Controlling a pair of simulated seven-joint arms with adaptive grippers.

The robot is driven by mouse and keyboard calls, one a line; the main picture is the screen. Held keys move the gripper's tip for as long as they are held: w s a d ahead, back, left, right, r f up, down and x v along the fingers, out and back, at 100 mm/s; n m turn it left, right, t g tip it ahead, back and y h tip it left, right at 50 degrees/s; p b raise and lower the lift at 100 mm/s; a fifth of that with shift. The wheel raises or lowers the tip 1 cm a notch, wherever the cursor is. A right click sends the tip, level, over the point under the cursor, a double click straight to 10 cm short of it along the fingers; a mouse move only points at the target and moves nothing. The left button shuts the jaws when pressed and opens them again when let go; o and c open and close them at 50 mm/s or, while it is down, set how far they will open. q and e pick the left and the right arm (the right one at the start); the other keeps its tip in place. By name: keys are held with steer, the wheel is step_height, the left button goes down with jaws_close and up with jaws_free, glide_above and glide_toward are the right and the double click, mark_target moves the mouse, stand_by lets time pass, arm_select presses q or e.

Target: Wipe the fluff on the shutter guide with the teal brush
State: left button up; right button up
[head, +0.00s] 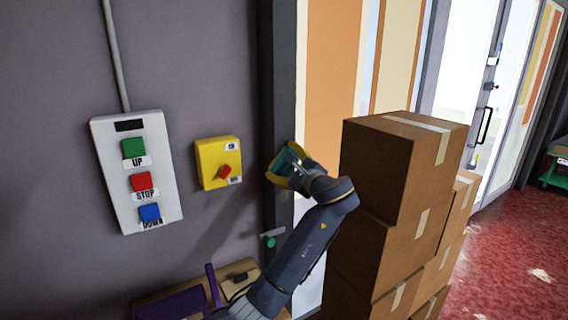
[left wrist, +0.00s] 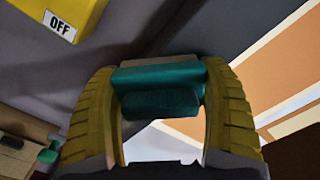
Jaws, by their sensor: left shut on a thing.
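The teal brush (left wrist: 160,85) is gripped between the two yellow fingers of my left gripper (left wrist: 158,95) in the left wrist view. In the head view my left gripper (head: 286,163) is at the dark upright shutter guide (head: 278,70), with a little of the teal brush (head: 284,166) showing between its fingers. The brush is at or just in front of the guide; I cannot tell whether it touches. I cannot make out any fluff; the gripper covers part of the guide. My right gripper is not in view.
Stacked cardboard boxes (head: 400,170) stand close right of my arm. A yellow switch box (head: 210,150) and a white UP/STOP/DOWN panel (head: 110,185) are on the wall at left. Below is a wooden shelf (head: 150,300) with a purple item (head: 175,305); a green knob (head: 270,241) sits near the guide.

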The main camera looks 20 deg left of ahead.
arm_select(q)
steer(key=shift+v, duration=2.9)
steer(key=shift+d, duration=0.1)
steer(key=shift+v, duration=1.4)
steer(key=shift+f, duration=0.1)
glide_toward(280, 197)
steer(key=shift+x, duration=2.85)
steer(key=shift+x, duration=1.05)
